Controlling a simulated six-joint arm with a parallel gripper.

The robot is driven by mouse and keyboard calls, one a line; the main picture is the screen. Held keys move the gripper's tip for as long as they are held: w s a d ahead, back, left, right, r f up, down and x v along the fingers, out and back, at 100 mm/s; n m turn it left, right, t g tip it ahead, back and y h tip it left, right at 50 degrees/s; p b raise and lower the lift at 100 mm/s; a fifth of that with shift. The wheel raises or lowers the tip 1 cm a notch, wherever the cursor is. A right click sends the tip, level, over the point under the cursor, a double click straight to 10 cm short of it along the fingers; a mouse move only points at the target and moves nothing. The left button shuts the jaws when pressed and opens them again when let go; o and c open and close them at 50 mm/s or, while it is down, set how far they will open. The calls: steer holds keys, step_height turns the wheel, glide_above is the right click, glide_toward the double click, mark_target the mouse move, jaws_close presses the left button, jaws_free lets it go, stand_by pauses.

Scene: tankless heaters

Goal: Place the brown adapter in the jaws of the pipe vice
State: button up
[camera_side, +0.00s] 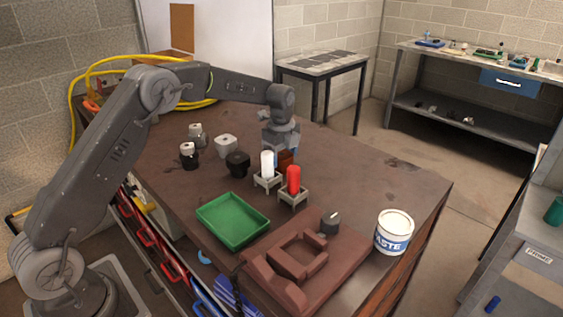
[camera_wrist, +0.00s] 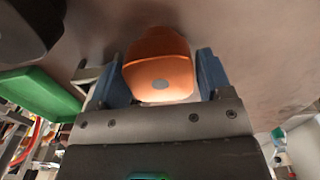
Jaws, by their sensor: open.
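The brown adapter (camera_side: 286,158) stands on the bench, partly hidden behind the white and red bottles in the side view. In the wrist view the adapter (camera_wrist: 160,62) looks orange-brown, with a rounded top and a pale grey spot. My gripper (camera_side: 281,145) is down at the adapter. In the wrist view the blue fingers of my gripper (camera_wrist: 163,76) are open, one on each side of the adapter, with small gaps showing. The reddish-brown pipe vice (camera_side: 262,275) sits at the front of the bench, with a square opening in view.
A white bottle (camera_side: 267,163) and a red bottle (camera_side: 293,179) in grey holders stand close in front of the adapter. A paste tub (camera_side: 394,232) stands right. Black and grey fittings (camera_side: 237,163) stand left.

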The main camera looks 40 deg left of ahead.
steer(key=c, duration=0.9)
steer(key=shift+r, duration=0.15)
steer(key=shift+c, duration=1)
